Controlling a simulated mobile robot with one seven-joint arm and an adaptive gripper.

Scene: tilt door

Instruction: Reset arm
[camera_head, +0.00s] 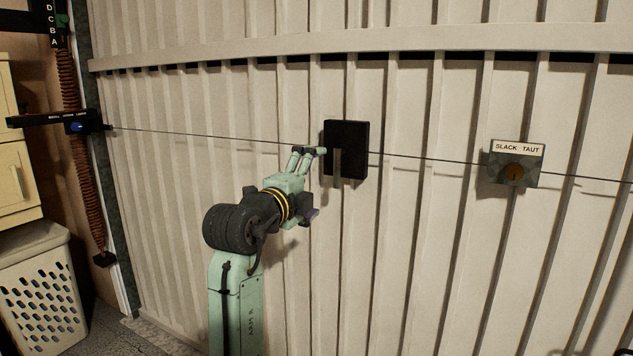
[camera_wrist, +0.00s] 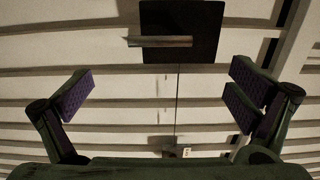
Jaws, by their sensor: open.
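My gripper (camera_head: 308,152) is at the end of my raised green arm, in front of the ribbed door (camera_head: 430,240). In the wrist view its fingers (camera_wrist: 160,97) are spread wide with nothing between them. I cannot tell the exact gap to the handle.
A thin cable crosses the door behind the plate. A box labelled SLACK TAUT (camera_head: 516,163) is at the right. A black latch with a blue knob (camera_head: 77,127) is at the left frame. A white laundry basket (camera_head: 40,290) and drawers (camera_head: 15,170) stand at far left.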

